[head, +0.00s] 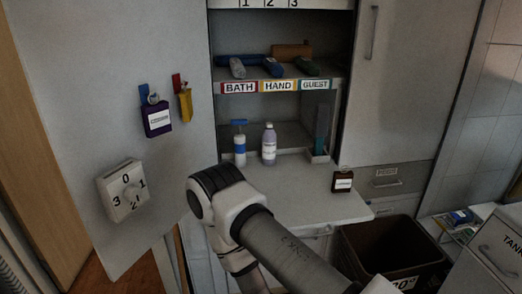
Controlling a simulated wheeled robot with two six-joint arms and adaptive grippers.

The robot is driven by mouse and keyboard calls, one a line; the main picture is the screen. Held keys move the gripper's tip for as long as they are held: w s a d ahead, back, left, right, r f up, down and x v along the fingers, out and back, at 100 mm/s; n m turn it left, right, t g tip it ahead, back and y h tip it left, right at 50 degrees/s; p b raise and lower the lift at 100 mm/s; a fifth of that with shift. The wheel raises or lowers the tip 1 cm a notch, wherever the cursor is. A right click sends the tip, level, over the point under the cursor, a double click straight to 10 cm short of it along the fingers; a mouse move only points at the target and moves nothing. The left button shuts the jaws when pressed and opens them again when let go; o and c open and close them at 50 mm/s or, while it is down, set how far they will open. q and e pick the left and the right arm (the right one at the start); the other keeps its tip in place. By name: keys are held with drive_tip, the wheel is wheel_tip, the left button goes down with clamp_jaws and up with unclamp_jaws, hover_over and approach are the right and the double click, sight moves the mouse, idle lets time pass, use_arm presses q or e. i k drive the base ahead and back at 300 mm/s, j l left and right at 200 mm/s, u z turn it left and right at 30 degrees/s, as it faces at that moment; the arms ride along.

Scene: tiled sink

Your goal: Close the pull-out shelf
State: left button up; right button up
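The pull-out shelf (300,184) is a pale board that sticks out from the open cabinet, below the shelf with the BATH, HAND and GUEST labels. A pump bottle with a blue top (240,150) and a pale lilac bottle (269,146) stand toward its back. A small dark bottle with a white label (342,181) stands near its right front edge. One of my arms crosses in front of the board's left part and hides some of it. Neither gripper shows, and whether that arm touches the board cannot be told.
A brown bin (392,246) stands below right of the board. A grey box marked TANK (495,262) is at far right.

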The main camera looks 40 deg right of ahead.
sight(297, 188)
drive_tip(key=z, duration=1.6)
drive_tip(key=i+j+z, duration=0.1)
drive_tip(key=j, duration=1.4)
drive_tip(key=i+j+z, duration=0.1)
